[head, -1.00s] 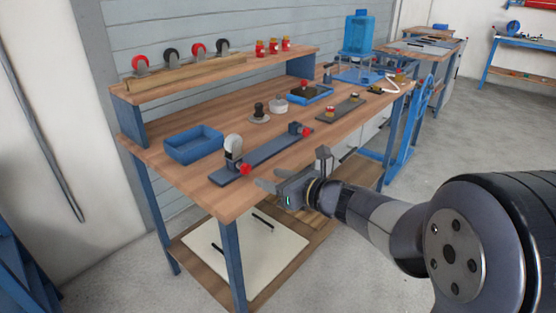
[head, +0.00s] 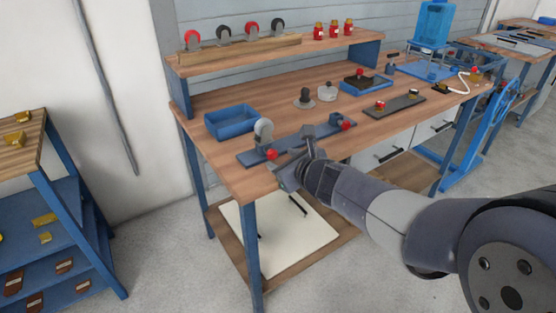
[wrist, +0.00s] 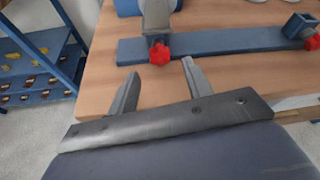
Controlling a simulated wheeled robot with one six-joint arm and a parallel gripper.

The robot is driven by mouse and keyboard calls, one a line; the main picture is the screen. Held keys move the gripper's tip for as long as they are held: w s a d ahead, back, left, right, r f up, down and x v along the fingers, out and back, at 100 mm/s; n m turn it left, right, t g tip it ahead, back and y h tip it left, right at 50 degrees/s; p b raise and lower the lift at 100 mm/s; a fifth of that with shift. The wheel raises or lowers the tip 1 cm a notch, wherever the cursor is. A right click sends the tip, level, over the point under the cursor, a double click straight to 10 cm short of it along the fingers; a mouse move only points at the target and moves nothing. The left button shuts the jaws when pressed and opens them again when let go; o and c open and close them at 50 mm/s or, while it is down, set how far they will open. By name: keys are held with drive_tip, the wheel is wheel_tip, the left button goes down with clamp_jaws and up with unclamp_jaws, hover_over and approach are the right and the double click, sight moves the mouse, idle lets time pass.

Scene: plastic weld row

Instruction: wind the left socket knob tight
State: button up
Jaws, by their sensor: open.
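The left red knob (head: 271,155) sits at the near left end of a blue-grey bar (head: 320,138) on the workbench, below a round silver-grey piece on an upright (head: 263,131). In the wrist view the left knob (wrist: 160,54) is lobed and lies just beyond the fingertips, in line with the gap between them. The right red knob (head: 346,126) is at the bar's other end and also shows in the wrist view (wrist: 312,43). My gripper (head: 290,149) is open and empty at the bench's front edge. It also shows in the wrist view (wrist: 160,68), apart from the left knob.
A blue bin (head: 231,122) stands behind the bar. A dark plate with small fittings (head: 395,106) lies to its right. A shelf (head: 270,57) with wheels and red jars runs along the back. A blue rack (head: 50,215) stands at the left. Bare wood (head: 235,179) lies before the bar.

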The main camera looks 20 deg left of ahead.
sight(274, 155)
drive_tip(key=shift+x, duration=1.95)
drive_tip(key=c, duration=1)
drive_tip(key=shift+r, duration=0.15)
